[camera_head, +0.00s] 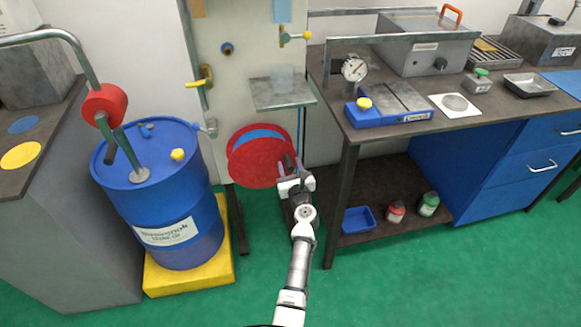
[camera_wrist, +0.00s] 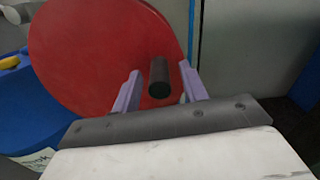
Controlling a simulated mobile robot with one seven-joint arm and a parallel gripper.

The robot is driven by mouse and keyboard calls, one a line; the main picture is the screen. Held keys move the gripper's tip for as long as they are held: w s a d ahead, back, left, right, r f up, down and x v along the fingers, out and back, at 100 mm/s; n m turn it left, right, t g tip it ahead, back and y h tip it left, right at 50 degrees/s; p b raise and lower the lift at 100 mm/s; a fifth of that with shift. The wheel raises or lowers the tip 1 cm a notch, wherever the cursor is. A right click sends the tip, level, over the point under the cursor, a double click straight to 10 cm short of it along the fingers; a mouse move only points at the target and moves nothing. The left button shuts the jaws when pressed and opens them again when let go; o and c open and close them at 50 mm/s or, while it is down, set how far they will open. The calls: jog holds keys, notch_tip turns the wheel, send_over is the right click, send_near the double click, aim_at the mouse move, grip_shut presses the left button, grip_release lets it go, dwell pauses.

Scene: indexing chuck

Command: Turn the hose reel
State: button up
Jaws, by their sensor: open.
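The hose reel (camera_head: 252,164) has red round side plates with a blue band between them, and hangs low on the wall panel between the blue drum and the workbench. In the wrist view its red disc (camera_wrist: 95,50) fills the upper left. A dark cylindrical handle (camera_wrist: 159,78) stands out from the disc toward the camera. My gripper (camera_head: 292,172) is at the right edge of the reel. In the wrist view my gripper (camera_wrist: 160,92) is open, with one purple finger on each side of the handle. A gap shows between the handle and each finger.
A blue drum (camera_head: 180,215) on a yellow base (camera_head: 190,277) stands left of the reel. A workbench (camera_head: 350,135) with a lower shelf is close on the right. A small wall shelf (camera_head: 283,98) juts out above the reel. Green floor (camera_head: 240,300) is clear in front.

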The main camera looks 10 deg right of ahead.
jog(key=shift+s, duration=0.1)
jog(key=s, duration=1.3)
jog(key=shift+s+b, duration=0.3)
jog(key=shift+b, duration=0.1)
